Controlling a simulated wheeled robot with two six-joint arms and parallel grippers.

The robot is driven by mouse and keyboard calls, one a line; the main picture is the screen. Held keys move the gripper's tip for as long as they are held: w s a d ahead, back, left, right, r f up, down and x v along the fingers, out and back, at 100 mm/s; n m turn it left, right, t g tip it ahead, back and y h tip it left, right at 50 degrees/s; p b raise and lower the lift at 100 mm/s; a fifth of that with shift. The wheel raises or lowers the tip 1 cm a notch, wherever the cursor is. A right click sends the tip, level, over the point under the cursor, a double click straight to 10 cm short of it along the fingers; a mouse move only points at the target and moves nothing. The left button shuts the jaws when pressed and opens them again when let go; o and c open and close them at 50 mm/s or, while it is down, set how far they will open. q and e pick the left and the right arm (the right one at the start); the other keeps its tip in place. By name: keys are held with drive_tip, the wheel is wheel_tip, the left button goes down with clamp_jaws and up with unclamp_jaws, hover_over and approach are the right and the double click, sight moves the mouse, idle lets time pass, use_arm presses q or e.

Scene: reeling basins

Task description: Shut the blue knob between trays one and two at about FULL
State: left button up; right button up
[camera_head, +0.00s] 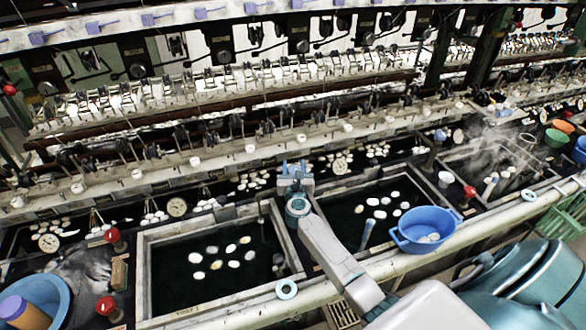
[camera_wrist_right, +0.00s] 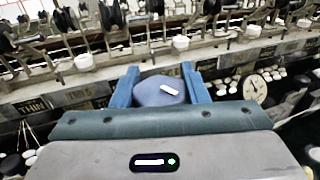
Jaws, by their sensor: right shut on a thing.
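My right gripper (camera_head: 295,172) reaches over the far side of the basins, near the divider between two framed trays of dark water. The left tray (camera_head: 146,270) and the right tray (camera_head: 372,180) both hold white cocoons. In the right wrist view, the gripper's blue fingers (camera_wrist_right: 160,88) are shut on the sides of a rounded blue knob (camera_wrist_right: 150,92) with a white pointer mark. The mark slants down to the right. A plate reading THIN (camera_wrist_right: 33,106) is to the left of the knob. My left gripper is not in view.
A blue basin (camera_head: 402,243) sits on the right tray's front right corner. Another blue basin (camera_head: 60,292) stands at the lower left, near red knobs (camera_head: 107,307). Round dials (camera_head: 177,207) and the reeling machine's rails (camera_head: 250,149) line the back.

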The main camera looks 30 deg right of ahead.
drive_tip(key=shift+f+m+g+h+b, duration=0.2)
drive_tip(key=shift+m+g+h+b, duration=0.5)
drive_tip(key=shift+h, duration=0.3)
drive_tip(key=m+g+h+b, duration=0.3)
drive_tip(key=shift+s+d+f, duration=0.1)
drive_tip(key=shift+s+d, duration=0.1)
drive_tip(key=shift+d, duration=0.05)
drive_tip(key=shift+s+m+g+h+b, duration=0.1)
drive_tip(key=shift+m+g+h+b, duration=0.5)
drive_tip(key=shift+g+b, duration=0.35)
drive_tip(key=shift+r, duration=0.2)
drive_tip(key=shift+d+b, duration=0.1)
drive_tip(key=shift+b, duration=0.2)
drive_tip(key=shift+r, duration=0.1)
drive_tip(key=o, duration=1)
drive_tip(key=shift+c, duration=0.2)
drive_tip(key=shift+s, duration=0.1)
